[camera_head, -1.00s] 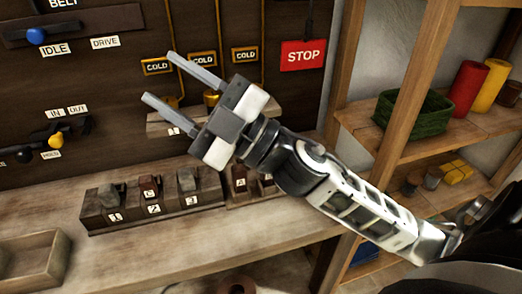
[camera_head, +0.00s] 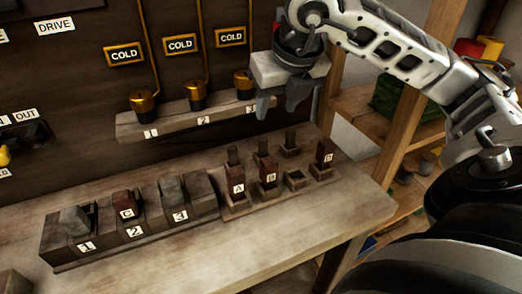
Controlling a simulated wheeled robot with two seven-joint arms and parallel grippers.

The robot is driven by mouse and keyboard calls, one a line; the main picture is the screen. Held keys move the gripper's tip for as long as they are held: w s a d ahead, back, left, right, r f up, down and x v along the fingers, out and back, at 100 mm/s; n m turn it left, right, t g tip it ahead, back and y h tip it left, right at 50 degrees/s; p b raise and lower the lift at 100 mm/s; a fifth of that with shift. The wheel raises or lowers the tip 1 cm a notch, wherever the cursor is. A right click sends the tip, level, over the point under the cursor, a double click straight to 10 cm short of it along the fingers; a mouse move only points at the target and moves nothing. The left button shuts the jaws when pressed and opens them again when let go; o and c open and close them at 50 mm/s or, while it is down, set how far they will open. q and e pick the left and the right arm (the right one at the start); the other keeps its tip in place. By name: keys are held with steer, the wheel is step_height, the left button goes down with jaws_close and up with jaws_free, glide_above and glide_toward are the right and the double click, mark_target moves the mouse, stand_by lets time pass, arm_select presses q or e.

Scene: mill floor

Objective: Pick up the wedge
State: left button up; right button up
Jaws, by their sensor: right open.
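Several dark red-brown wedge-like pieces show. The piece marked A (camera_head: 238,175), the piece marked B (camera_head: 268,167) and the piece marked D (camera_head: 324,150) stand upright in small wooden sockets on the bench. The piece marked C (camera_head: 124,199) sits in the middle slot of the wooden block (camera_head: 135,232) numbered 1 to 3. I cannot tell which piece is the task's wedge. My right gripper (camera_head: 278,107) is open, pointing down, empty and above the back of the sockets. My left gripper is out of view.
A small shelf (camera_head: 160,125) with several brass-topped cylinders is on the dark wall panel, close to my right gripper. Grey pieces sit in slots 1 and 3. One front socket (camera_head: 295,178) looks empty. The bench front (camera_head: 240,240) is clear. A wooden post (camera_head: 415,90) stands at right.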

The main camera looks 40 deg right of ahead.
mark_target(264, 140)
steer(key=x, duration=1.2)
steer(key=shift+w+a+f, duration=0.1)
steer(key=shift+f, duration=0.25)
jaws_close()
